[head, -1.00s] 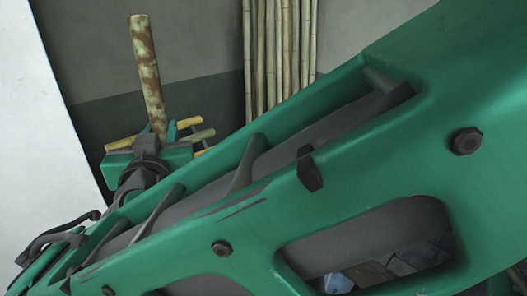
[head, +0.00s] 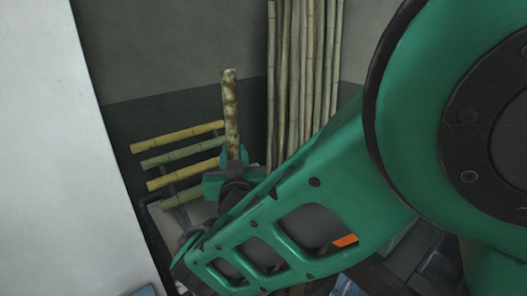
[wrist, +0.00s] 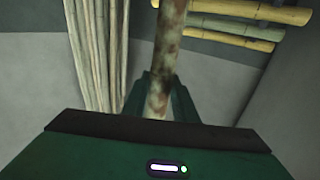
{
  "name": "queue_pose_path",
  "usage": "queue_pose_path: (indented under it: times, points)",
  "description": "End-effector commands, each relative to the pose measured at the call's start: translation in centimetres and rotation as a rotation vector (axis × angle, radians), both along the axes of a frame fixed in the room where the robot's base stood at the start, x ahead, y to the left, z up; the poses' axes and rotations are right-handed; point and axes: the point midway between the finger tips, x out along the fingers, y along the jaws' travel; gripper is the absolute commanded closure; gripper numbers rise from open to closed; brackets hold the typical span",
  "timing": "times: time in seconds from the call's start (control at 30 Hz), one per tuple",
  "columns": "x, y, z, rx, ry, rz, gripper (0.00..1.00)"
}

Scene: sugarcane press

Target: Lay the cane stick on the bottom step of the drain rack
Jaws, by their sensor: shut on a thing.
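The cane stick (head: 231,110), pale with brown mottled patches, stands upright in my gripper (head: 234,165). In the wrist view the stick (wrist: 165,60) rises between the green fingers (wrist: 160,100), which are shut on its lower part. The drain rack (head: 144,200) stands to the left of my gripper in the head view. Yellow and green canes (head: 178,137) lie across it at several heights. Its lowest part is partly hidden by my arm, and I cannot tell whether the bottom step is empty. The held stick is apart from the rack's visible left part.
A bundle of tall pale canes (head: 300,80) leans in the corner to the right of my gripper. It also shows at left in the wrist view (wrist: 98,50). A white wall panel (head: 70,130) borders the rack on the left.

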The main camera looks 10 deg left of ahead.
Motion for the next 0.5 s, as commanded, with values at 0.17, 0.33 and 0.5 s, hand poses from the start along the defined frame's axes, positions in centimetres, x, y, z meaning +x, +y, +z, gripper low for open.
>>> queue_pose_path:
  times: [0.17,0.33,0.5]
  points:
    - [-0.02,-0.01,-1.00,0.002,-0.002,0.000,1.00]
    - [-0.02,0.00,-0.96,0.003,-0.001,0.000,1.00]
    - [-0.01,-0.01,-1.21,0.002,-0.002,-0.001,1.00]
